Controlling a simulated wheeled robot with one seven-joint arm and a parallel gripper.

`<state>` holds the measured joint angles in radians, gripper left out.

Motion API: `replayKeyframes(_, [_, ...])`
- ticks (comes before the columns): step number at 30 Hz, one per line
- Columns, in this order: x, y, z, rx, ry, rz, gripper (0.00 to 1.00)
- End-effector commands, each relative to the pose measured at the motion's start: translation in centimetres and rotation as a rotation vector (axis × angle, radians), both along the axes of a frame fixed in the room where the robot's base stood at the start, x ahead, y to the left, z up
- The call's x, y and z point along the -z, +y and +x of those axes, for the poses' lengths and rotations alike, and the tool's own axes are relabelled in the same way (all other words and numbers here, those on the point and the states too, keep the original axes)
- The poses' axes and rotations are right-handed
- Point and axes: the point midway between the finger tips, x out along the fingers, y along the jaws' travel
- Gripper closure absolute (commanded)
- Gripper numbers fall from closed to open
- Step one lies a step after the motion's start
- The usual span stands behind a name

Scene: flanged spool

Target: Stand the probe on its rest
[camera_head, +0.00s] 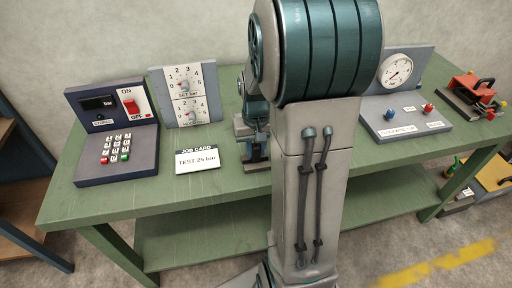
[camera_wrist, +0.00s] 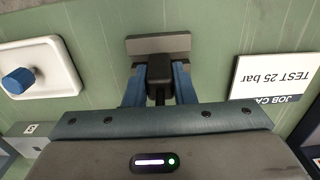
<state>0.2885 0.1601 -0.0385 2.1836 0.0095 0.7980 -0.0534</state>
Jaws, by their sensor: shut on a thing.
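My gripper (camera_wrist: 159,88) points down at the green bench, its blue fingers shut on a black block-like piece, which I take to be the probe (camera_wrist: 159,70). A grey-brown block (camera_wrist: 140,44), which may be the rest, lies just beyond the probe. I cannot tell whether the probe touches it. In the head view my gripper (camera_head: 256,150) is low over the middle of the bench, and the grey block (camera_head: 257,167) shows beneath it. The probe's lower end is hidden, and my arm covers much of that area.
A job card (camera_wrist: 275,78) reading TEST 25 bar is beside my gripper. A white plate with a blue knob (camera_wrist: 18,80) lies opposite. The keypad console (camera_head: 117,140), dial panel (camera_head: 187,95), gauge unit (camera_head: 405,118) and red clamp-like tool (camera_head: 472,88) stand on the green bench (camera_head: 60,205).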

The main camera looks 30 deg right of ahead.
Motion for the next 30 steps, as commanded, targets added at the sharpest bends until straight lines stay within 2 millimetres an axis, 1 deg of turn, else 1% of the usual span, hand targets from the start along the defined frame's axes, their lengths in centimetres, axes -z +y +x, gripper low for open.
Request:
replayKeyframes(3, [0.4,0.0,0.0,0.0,0.0,0.0,1.0])
replayKeyframes(4, [0.3,0.0,0.0,0.0,0.0,0.0,0.71])
replayKeyframes(6, [0.3,0.0,0.0,0.0,0.0,0.0,0.55])
replayKeyframes(14, [0.2,0.0,0.0,0.0,0.0,0.0,0.55])
replayKeyframes(18, [-0.6,0.0,0.1,0.0,-0.003,-0.001,0.55])
replayKeyframes(20, [-1.5,-0.1,0.1,0.0,-0.006,-0.002,0.55])
replayKeyframes(22, [-2.8,-0.1,0.1,0.0,-0.006,-0.002,0.55])
replayKeyframes(30, [-8.7,-0.1,0.1,-0.001,-0.005,-0.003,0.55])
